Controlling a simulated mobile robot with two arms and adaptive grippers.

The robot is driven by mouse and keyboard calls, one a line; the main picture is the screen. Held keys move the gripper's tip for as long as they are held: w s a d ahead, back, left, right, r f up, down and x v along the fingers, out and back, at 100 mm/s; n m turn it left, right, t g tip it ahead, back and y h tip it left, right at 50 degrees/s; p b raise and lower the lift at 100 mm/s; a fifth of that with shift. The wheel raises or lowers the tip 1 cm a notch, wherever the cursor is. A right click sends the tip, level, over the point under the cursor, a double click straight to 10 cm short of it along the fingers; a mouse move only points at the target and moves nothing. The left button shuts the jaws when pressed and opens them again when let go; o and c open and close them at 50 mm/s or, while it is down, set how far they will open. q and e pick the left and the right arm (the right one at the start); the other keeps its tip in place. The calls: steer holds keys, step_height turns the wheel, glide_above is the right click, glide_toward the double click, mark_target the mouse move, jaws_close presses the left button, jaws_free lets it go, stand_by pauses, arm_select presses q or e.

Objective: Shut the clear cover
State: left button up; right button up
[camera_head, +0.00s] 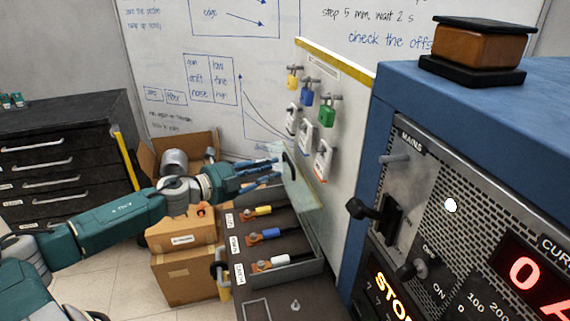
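The clear cover (303,185) is a see-through panel standing raised at the back right edge of the terminal box (311,270). A dark handle (288,166) shows on its upper left part. The box lies open, with yellow, blue and white cable ends on orange lugs in its compartments. My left gripper (274,170) reaches in from the left above the back of the box. Its blue fingers look spread apart, with nothing seen held between them. The fingertips are close to the cover's handle; I cannot tell whether they touch it. My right gripper is out of view.
A blue cabinet (500,95) with a control panel and a dark switch lever (373,210) stands at right. Padlocks (326,112) hang on the board behind. Cardboard boxes (186,275) stand left of the terminal box, under my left arm. A black drawer cabinet (60,150) is at left.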

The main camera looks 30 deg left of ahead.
mark_target(285, 173)
arm_select(q)
steer(key=p+x, duration=0.1)
steer(key=x, duration=0.1)
steer(key=p+x, duration=0.1)
steer(key=x, duration=0.1)
steer(key=shift+w+d+r, duration=0.1)
steer(key=shift+w+r, duration=0.05)
steer(key=shift+w, duration=0.15)
steer(key=shift+w+d+f, duration=0.25)
steer(key=shift+w+f, duration=0.05)
steer(key=shift+w, duration=0.35)
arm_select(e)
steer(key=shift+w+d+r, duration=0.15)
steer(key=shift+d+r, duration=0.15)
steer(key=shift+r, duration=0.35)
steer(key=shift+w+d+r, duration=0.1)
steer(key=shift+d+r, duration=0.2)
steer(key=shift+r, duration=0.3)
arm_select(q)
jaws_close()
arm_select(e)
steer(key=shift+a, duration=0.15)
